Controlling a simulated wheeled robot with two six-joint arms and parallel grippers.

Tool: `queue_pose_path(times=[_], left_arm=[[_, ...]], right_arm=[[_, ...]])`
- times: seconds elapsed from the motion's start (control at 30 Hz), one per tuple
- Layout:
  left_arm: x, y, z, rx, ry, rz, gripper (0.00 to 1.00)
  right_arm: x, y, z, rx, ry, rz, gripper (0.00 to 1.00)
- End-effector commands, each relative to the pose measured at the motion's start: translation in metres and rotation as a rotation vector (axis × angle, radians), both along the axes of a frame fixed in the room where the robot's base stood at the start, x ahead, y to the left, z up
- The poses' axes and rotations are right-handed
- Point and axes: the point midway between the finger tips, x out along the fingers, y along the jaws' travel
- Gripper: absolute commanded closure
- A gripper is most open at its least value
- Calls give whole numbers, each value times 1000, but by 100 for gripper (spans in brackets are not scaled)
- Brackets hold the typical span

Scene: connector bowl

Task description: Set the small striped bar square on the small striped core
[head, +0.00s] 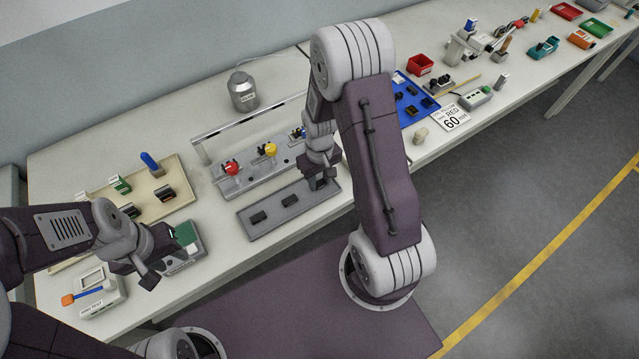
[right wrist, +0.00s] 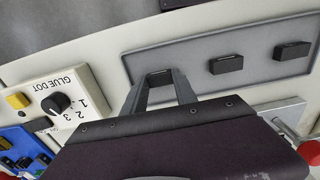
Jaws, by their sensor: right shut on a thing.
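A long grey tray (head: 275,226) carries a row of small dark blocks, one (head: 258,217) at the left and one (head: 290,201) in the middle. My right gripper (head: 321,184) is down at the tray's right end. In the right wrist view its fingers (right wrist: 161,80) are shut on a dark block (right wrist: 160,77) at that end. Two more dark blocks show there, the nearer one (right wrist: 226,64) apart from the fingers. No stripes can be made out, so I cannot tell bar from core. My left gripper (head: 137,272) looks open and empty, over the front left of the table.
A grey fixture with red (head: 232,168) and yellow knobs stands behind the tray. A beige tray (head: 180,207) with several small parts lies at left. A glue-dot box (right wrist: 75,85) and a blue tray (right wrist: 38,163) stand near my right gripper.

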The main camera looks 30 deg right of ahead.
Motion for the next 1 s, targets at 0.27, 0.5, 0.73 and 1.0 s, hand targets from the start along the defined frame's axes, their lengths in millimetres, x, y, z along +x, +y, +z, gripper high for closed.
queue_pose_path(times=[0.27, 0.5, 0.73, 1.0], left_arm=[[0, 0, 16, 0, 0, 0, 64], [0, 0, 32, 0, 0, 0, 64], [0, 0, 47, 0, 0, 0, 64], [0, 0, 46, 0, 0, 0, 64]], right_arm=[[0, 0, 17, 0, -1, 0, 100], [0, 0, 34, 0, -1, 0, 100], [0, 0, 51, 0, 0, 0, 100], [0, 0, 50, 0, 0, 0, 100]])
